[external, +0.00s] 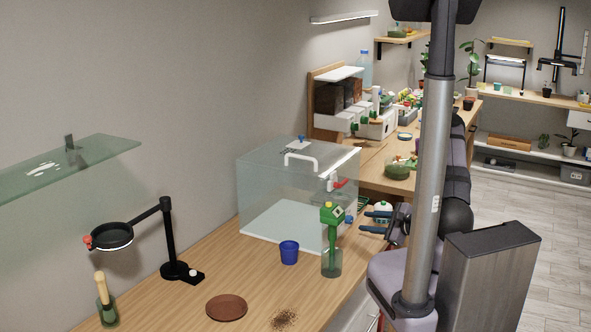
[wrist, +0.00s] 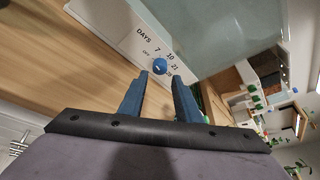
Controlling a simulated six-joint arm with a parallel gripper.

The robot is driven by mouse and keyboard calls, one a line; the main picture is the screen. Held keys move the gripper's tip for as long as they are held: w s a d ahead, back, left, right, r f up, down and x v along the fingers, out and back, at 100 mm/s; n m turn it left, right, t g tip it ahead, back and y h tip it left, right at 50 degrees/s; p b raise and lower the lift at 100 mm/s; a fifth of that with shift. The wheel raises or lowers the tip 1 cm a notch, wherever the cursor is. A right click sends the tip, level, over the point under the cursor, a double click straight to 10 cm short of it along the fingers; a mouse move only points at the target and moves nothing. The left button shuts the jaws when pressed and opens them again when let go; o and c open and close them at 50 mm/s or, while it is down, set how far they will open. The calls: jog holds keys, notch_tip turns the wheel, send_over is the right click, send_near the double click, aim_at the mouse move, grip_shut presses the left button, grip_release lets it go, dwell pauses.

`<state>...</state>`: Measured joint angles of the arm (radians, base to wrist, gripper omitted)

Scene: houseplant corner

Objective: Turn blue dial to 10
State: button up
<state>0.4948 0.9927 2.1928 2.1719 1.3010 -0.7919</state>
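The blue dial (wrist: 160,66) is on a white panel marked DAYS, with OFF, 7, 10, 21 and one partly hidden mark around it. Its pointer is too small to read. In the external view, the blue dial (external: 349,219) is at the right front of the clear glass box (external: 275,180). My gripper (wrist: 162,77) is open, with a dark blue finger to each side below the dial and the dial just beyond the tips. In the external view, my gripper (external: 362,221) points left at the dial from close by.
A green-topped tool stands in a glass jar (external: 331,262) in front of the dial, with a blue cup (external: 289,252) to its left. A red-handled tap (external: 338,184) is above. A brown saucer (external: 226,307) and a magnifier lamp (external: 110,237) are farther left.

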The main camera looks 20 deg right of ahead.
aim_at(349, 220)
jog(key=shift+p+x, duration=1.1)
jog(key=shift+x, duration=2)
grip_shut()
